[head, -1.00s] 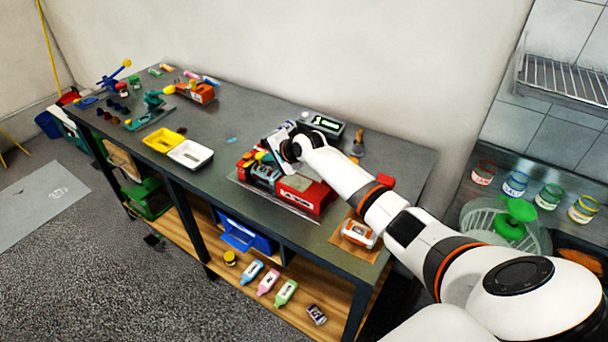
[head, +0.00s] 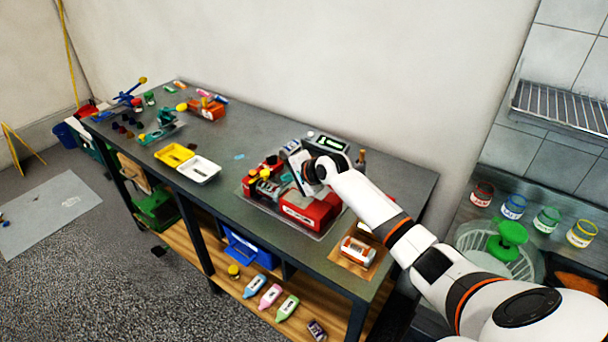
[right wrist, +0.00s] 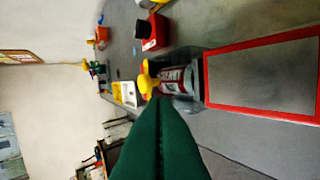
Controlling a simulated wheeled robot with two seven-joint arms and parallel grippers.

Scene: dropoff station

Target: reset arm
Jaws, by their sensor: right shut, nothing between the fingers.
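My right arm comes in from the right in the head view. Its wrist end is above the red machine (head: 310,208) on the dark workbench (head: 262,160). In the right wrist view the green fingers of my right gripper (right wrist: 162,102) are shut together with nothing between them. A red-framed grey surface (right wrist: 262,75) and a grey and red device with a yellow knob (right wrist: 178,78) lie beyond the fingertips. In the head view the fingers are mostly hidden by the wrist. My left gripper is in neither view.
Yellow and white trays (head: 199,169) stand on the bench left of the machine. An orange and white device (head: 357,250) sits at the bench's right front. Bottles (head: 270,296) lie on the lower shelf. Jars (head: 546,220) and a green-handled spinner (head: 508,240) stand at right.

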